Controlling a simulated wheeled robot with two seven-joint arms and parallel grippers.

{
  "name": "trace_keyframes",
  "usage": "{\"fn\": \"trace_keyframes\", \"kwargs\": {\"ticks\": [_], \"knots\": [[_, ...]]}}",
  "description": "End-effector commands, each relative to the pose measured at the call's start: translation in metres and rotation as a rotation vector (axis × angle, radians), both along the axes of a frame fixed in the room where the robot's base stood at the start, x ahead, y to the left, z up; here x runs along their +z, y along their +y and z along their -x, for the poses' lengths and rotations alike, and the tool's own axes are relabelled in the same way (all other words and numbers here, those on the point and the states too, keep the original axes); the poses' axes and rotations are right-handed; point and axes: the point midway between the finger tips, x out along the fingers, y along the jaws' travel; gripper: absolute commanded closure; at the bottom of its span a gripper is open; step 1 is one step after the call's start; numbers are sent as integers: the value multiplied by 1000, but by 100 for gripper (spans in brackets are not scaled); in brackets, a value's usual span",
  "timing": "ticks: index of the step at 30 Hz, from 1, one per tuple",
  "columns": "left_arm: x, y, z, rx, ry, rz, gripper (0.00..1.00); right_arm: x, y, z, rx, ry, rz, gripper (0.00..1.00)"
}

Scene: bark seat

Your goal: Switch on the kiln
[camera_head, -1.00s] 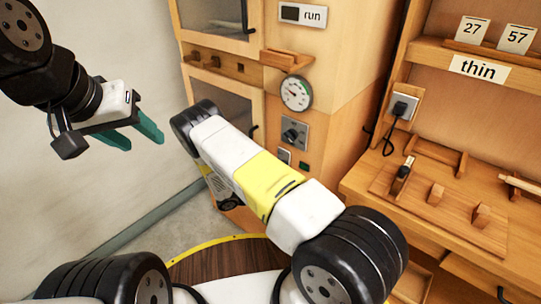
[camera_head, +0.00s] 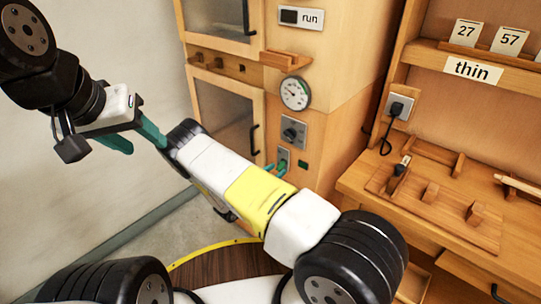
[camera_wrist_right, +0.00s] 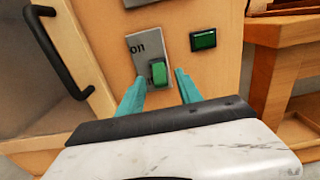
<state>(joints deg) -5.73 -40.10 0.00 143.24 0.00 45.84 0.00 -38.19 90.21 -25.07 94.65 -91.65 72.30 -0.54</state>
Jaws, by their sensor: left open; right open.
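The kiln (camera_head: 335,95) is a wooden cabinet with glazed doors, a dial gauge (camera_head: 294,93) and a knob (camera_head: 293,132). Below the knob, a small metal plate bears a green rocker switch (camera_wrist_right: 158,73), with "on" printed above it in the right wrist view. My right gripper (camera_wrist_right: 158,88) is open, its teal fingertips on either side of the switch; contact cannot be told. In the head view its fingertips (camera_head: 277,170) show at the plate, past my forearm. A dark green indicator (camera_wrist_right: 204,39) sits right of the plate. My left gripper (camera_head: 138,141) is open and empty, away from the kiln.
A black door handle (camera_wrist_right: 68,60) stands out left of the switch. At right is a wooden workbench (camera_head: 380,210) with blocks, a plugged socket (camera_head: 398,107) and a "thin" label (camera_head: 473,69). Open floor (camera_head: 165,235) lies at lower left.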

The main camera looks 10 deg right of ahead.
Motion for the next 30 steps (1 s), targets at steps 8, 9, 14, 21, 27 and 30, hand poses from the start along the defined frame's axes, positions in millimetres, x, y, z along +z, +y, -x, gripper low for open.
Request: {"fn": "trace_keyframes", "kwargs": {"ticks": [8,9,14,21,27,30], "knots": [[0,0,0,0,0,0,50,0,-19,-15,-1,1,-1,58],[0,0,0,0,0,0,50,0,-19,-15,0,1,-1,58],[0,0,0,0,0,0,50,0,-19,-15,0,1,-1,58],[0,0,0,0,0,0,50,0,-19,-15,-1,0,-1,97],[0,0,0,0,0,0,50,0,-19,-15,-1,1,-3,100],[0,0,0,0,0,0,50,0,-18,-15,-1,6,-9,100]]}}
